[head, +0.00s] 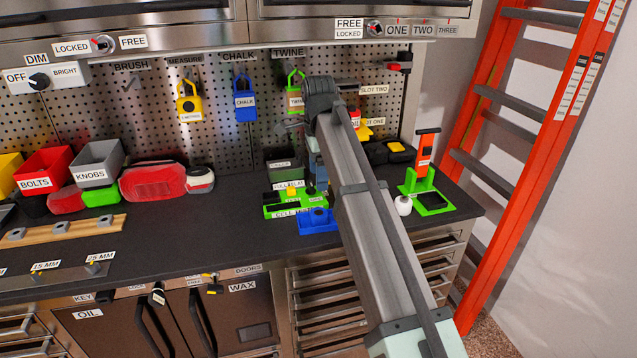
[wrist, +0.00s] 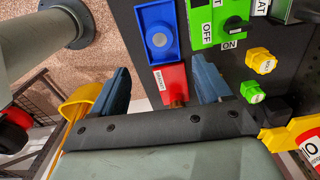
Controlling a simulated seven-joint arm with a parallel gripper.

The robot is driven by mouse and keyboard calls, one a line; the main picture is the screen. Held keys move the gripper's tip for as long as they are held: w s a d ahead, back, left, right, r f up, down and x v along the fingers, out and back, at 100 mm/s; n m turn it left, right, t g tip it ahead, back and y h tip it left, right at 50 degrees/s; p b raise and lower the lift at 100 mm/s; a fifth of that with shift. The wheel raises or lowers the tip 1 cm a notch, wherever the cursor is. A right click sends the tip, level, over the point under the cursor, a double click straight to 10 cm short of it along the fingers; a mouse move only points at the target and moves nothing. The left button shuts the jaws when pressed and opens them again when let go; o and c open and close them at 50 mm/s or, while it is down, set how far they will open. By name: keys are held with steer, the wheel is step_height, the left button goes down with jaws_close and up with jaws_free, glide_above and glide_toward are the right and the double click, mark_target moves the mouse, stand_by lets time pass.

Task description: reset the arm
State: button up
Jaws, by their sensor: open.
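My gripper (head: 316,165) hangs from the far end of my arm over the back right part of the dark worktop, partly hidden behind the arm in the head view. In the wrist view its two blue fingers (wrist: 162,88) stand wide apart. A red labelled block (wrist: 170,84) with a brownish tip shows between them in the picture. I cannot tell how far below the fingers it lies. Nothing is seen clamped in the jaws.
A blue tray (head: 318,221) and a green switch panel (wrist: 222,22) lie close to the gripper. A green stand (head: 428,196) with an orange tool is to the right. Red BOLTS (head: 44,170) and grey KNOBS (head: 97,164) bins stand left. The middle worktop is clear.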

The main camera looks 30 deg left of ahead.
steer(key=shift+r, duration=0.25)
stand_by(0.3)
steer(key=s+d+f+n+g+y, duration=0.1)
steer(key=s+d+f+n, duration=0.1)
steer(key=s+d+f, duration=0.5)
steer(key=s+d+f+n+g+y, duration=0.1)
steer(key=s+d+f+n, duration=0.15)
steer(key=d+f, duration=0.45)
steer(key=s+d+f+n+g, duration=0.1)
steer(key=d+f, duration=0.6)
steer(key=f, duration=0.5)
steer(key=s+d+f+n+h, duration=0.1)
steer(key=d+f, duration=0.6)
steer(key=f, duration=0.5)
steer(key=s+d+f+n+g, duration=0.1)
steer(key=d+f, duration=0.7)
steer(key=f, duration=0.4)
steer(key=s+d+f+n+g, duration=0.1)
steer(key=s+d+f, duration=0.7)
steer(key=s, duration=0.3)
steer(key=s+d+f+n+g+h, duration=0.1)
steer(key=s+d+f, duration=0.8)
steer(key=s, duration=0.3)
steer(key=shift+s+d+g, duration=0.15)
steer(key=shift+d+g, duration=0.25)
steer(key=shift+d, duration=0.15)
steer(key=shift+f, duration=0.1)
